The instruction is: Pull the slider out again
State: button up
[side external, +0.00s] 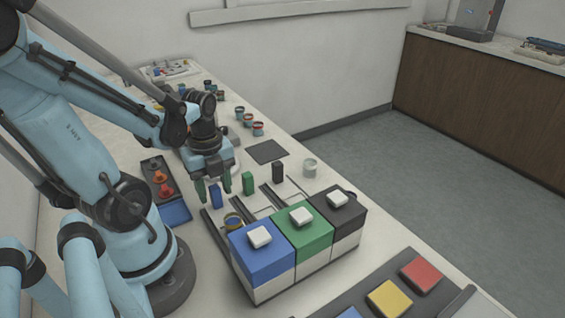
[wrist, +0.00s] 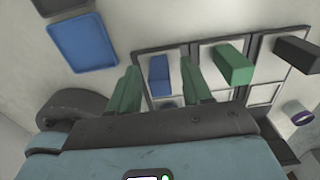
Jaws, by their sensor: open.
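The mounting press has a blue block (side external: 262,252), a green block (side external: 303,227) and a black block (side external: 338,207), each with a white button on top. Slider rails run out behind them, with a blue handle (side external: 216,197), a green handle (side external: 248,183) and a black handle (side external: 278,172) standing upright. My gripper (side external: 214,190) is open, fingers pointing down at the blue handle. In the wrist view the blue handle (wrist: 159,77) shows between the two green fingers, with gaps on both sides. The green handle (wrist: 234,66) and black handle (wrist: 297,54) stand to the right.
A pale cup (side external: 310,168) and a dark mat (side external: 267,151) lie beyond the handles.

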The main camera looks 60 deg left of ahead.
notch_tip(320, 180, up, 10)
jog(key=shift+r, duration=0.25)
dwell(0.6)
jog(key=shift+w+d+f+n+t, duration=0.15)
jog(key=shift+w+d+n+t, duration=0.15)
jog(key=shift+w+n, duration=0.25)
jog(key=w+d+n+t, duration=0.6)
jog(key=w+d+n, duration=0.4)
jog(key=n, duration=0.7)
jog(key=shift+w+d+t, duration=0.15)
jog(key=shift+d+t, duration=0.05)
jog(key=shift+t, duration=0.1)
dwell(0.4)
